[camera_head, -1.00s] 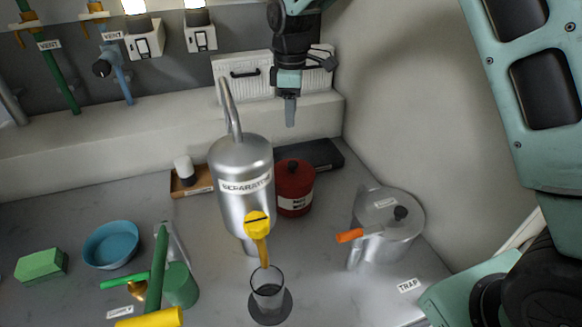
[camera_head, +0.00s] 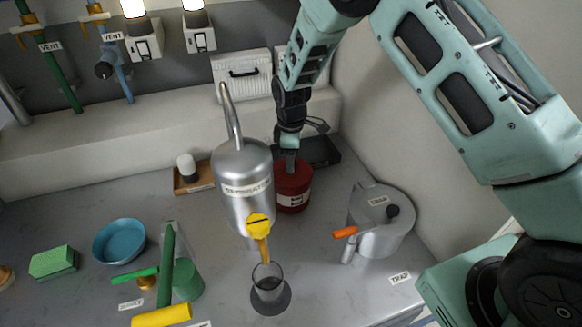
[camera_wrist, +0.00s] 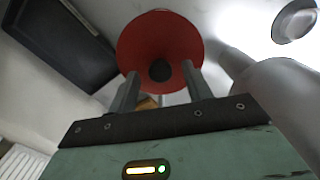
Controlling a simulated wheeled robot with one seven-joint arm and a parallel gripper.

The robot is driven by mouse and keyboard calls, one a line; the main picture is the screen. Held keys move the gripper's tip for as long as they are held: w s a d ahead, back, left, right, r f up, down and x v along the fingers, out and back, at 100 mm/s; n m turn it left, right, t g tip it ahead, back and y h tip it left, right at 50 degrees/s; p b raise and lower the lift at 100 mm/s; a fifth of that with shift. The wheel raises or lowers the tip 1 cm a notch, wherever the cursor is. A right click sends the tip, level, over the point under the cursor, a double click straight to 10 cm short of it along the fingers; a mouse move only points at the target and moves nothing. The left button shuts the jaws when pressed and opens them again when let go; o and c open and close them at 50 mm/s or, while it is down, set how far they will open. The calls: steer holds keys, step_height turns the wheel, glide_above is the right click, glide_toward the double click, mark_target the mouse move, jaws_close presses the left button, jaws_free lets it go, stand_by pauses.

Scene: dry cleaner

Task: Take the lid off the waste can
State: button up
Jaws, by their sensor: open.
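The waste can (camera_head: 293,197) is a red can with a white label, standing behind and right of the silver separator. Its red lid (camera_wrist: 160,38) with a dark round knob (camera_wrist: 160,70) shows in the wrist view. My gripper (camera_head: 290,165) points down over the can in the head view. In the wrist view my gripper (camera_wrist: 160,85) is open, with one finger on each side of the knob. I cannot tell whether the fingers touch the knob. The lid's top is largely hidden by my gripper in the head view.
The separator (camera_head: 240,200) stands close left of the can. A dark tray (camera_head: 322,150) lies behind it, and a lidded silver pot (camera_head: 380,225) with an orange-handled valve stands to the right. A glass (camera_head: 267,283) is in front. Bare counter lies between can and pot.

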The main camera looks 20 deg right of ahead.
steer(key=shift+f, duration=0.8)
steer(key=shift+c, duration=0.3)
steer(key=c, duration=1)
